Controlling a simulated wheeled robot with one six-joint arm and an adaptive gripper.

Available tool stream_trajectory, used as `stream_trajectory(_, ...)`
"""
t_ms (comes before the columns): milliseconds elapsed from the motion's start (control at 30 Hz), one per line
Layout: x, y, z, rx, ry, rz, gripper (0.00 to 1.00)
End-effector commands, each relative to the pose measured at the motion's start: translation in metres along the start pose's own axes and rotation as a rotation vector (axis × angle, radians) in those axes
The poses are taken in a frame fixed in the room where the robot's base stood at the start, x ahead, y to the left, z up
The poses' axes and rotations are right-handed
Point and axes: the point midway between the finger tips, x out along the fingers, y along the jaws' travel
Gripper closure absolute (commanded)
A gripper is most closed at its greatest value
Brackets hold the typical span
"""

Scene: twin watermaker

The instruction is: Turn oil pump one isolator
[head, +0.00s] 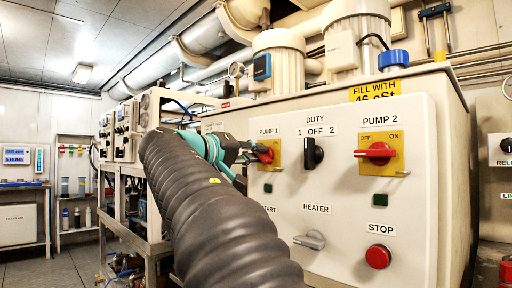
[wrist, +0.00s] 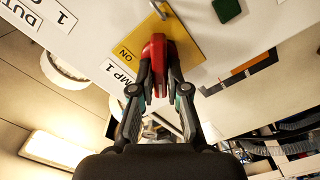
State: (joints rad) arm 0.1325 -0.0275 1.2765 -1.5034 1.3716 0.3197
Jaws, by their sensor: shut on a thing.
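The pump one isolator is a red handle (head: 265,153) on a yellow plate (head: 277,148) under the PUMP 1 label, on the white panel's left side. My gripper (head: 250,152) reaches it from the left, and its fingers partly cover handle and plate. In the wrist view the red handle (wrist: 158,48) sits between the fingertips of my gripper (wrist: 159,75), which is shut on it. The yellow plate (wrist: 187,38) shows the word ON beside the handle. I cannot tell the handle's exact angle.
The DUTY knob (head: 313,153) is right of the isolator. Further right is the similar red PUMP 2 isolator (head: 376,153). Below are a grey HEATER handle (head: 310,240) and a red STOP button (head: 378,257). A green square (wrist: 227,9) lies near the plate.

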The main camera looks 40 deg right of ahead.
Motion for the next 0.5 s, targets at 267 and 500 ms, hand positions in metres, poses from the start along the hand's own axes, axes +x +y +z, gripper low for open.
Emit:
stream_trajectory(267,-0.0001,0.0003,-0.0018,-0.259,0.001,0.0,1.0)
stream_trajectory(500,-0.0001,-0.0015,-0.001,-0.452,0.001,-0.001,1.0)
